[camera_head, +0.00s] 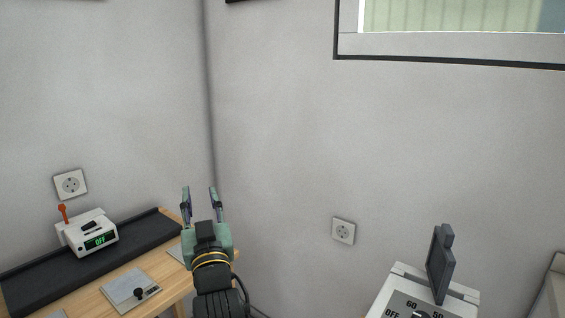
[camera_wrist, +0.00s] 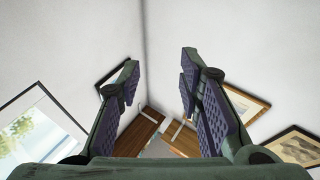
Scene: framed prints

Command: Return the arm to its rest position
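My gripper (camera_head: 202,205) stands up in front of the room corner in the head view, its two fingers apart with nothing between them. My arm rises from the bottom edge of the head view, just right of the wooden table's end. Most of the arm below the wrist is out of view.
A wooden table (camera_head: 173,292) with a dark mat (camera_head: 40,277) holds a white device (camera_head: 90,232) reading OFF. A white machine with a dial (camera_head: 385,296) and grey upright plate (camera_head: 440,265) stands at the right. Framed prints (camera_wrist: 297,146) hang on the walls.

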